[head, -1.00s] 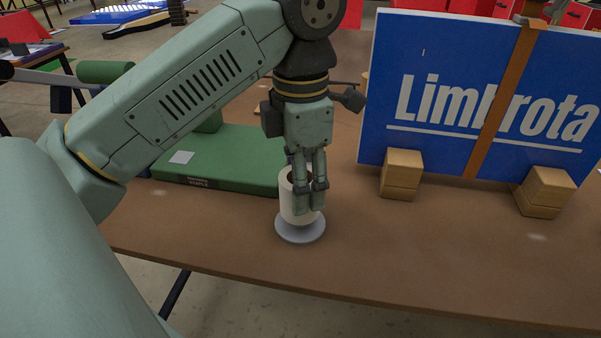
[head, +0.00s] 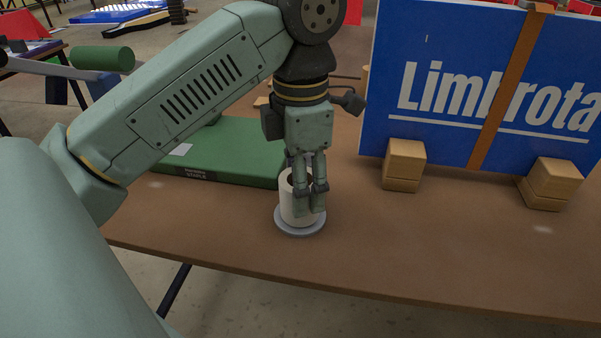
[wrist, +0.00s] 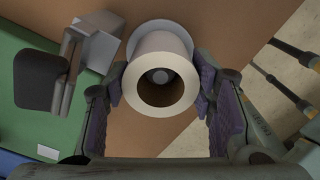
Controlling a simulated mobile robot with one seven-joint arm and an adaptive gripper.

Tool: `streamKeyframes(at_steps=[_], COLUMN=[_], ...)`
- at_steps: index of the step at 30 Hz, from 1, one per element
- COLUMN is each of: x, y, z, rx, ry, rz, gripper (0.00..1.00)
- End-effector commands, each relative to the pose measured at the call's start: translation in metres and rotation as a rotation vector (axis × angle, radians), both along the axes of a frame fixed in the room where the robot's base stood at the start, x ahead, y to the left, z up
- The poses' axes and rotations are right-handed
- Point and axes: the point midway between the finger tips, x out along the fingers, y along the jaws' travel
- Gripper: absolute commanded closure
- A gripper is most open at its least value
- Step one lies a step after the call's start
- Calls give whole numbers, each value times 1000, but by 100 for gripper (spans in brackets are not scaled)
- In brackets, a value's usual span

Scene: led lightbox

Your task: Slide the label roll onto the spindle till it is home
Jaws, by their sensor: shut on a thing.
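The label roll (head: 290,207) is a white upright cylinder with an open core. My gripper (head: 311,203) is shut on it from above, with the fingers on the outside of the roll. In the wrist view the fingers press both sides of the roll (wrist: 134,88). The spindle's grey-blue round base (head: 300,232) lies under the roll, and its rim (wrist: 160,24) shows past the roll in the wrist view. A rounded spindle tip (wrist: 161,76) shows inside the core. The roll is around the spindle, its lower edge close to the base; I cannot tell whether they touch.
A green case (head: 235,157) lies behind and left of the roll. A blue "Limbrota" panel (head: 450,90) with an orange strap stands at right, by wooden blocks (head: 404,160). The brown table's front edge is near the base.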

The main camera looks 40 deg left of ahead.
Motion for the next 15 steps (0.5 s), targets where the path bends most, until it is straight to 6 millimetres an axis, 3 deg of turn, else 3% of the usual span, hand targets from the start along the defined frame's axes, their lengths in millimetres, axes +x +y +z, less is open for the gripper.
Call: streamKeyframes(at_steps=[2, 3, 15], x=[0, 0, 0], y=[0, 0, 0], z=[-3, -3, -2], rx=[0, 0, 0], ry=[0, 0, 0], rz=[0, 0, 0], gripper=[85, 49, 26])
